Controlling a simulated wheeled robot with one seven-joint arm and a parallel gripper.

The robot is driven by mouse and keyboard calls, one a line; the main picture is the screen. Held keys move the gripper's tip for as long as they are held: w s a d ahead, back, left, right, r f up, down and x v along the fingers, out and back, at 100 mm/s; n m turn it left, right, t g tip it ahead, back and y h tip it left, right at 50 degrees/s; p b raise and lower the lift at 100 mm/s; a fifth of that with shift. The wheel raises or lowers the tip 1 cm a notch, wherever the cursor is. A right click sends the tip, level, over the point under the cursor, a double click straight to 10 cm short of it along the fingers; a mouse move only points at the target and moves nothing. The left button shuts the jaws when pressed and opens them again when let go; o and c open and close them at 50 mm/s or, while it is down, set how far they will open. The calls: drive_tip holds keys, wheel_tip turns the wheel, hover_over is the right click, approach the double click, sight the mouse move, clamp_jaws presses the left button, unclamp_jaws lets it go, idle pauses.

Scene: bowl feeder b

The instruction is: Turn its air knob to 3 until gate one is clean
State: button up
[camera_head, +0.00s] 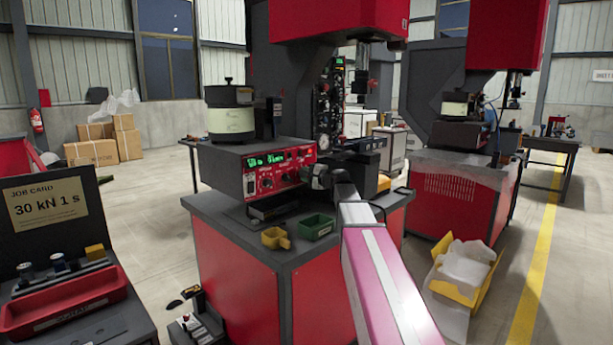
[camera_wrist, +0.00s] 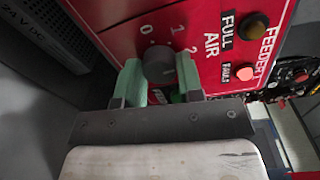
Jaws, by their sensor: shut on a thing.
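The dark round air knob (camera_wrist: 158,66) is on the red feeder panel (camera_wrist: 110,22), under the word AIR and the marks 0, 1 and 2. The knob's pointer and the 3 mark cannot be made out. My gripper (camera_wrist: 160,76) is shut on the knob, with one green finger on each side. In the head view, my gripper (camera_head: 324,176) is at the right end of the red control panel (camera_head: 280,168), which has a lit green display. The knob is hidden there. A round bowl unit (camera_head: 230,122) stands on the machine. I cannot make out gate one.
A yellow bin (camera_head: 275,238) and a green bin (camera_head: 316,227) sit on the bench (camera_head: 285,252) below the panel.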

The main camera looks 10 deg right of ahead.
drive_tip(key=shift+f+m+y, duration=0.1)
drive_tip(key=shift+m+y, duration=0.2)
drive_tip(key=shift+m, duration=4.4)
drive_tip(key=o, duration=0.9)
drive_tip(key=shift+d, duration=0.1)
drive_tip(key=v, duration=1)
drive_tip(key=shift+s+d, duration=0.25)
drive_tip(key=shift+s, duration=0.05)
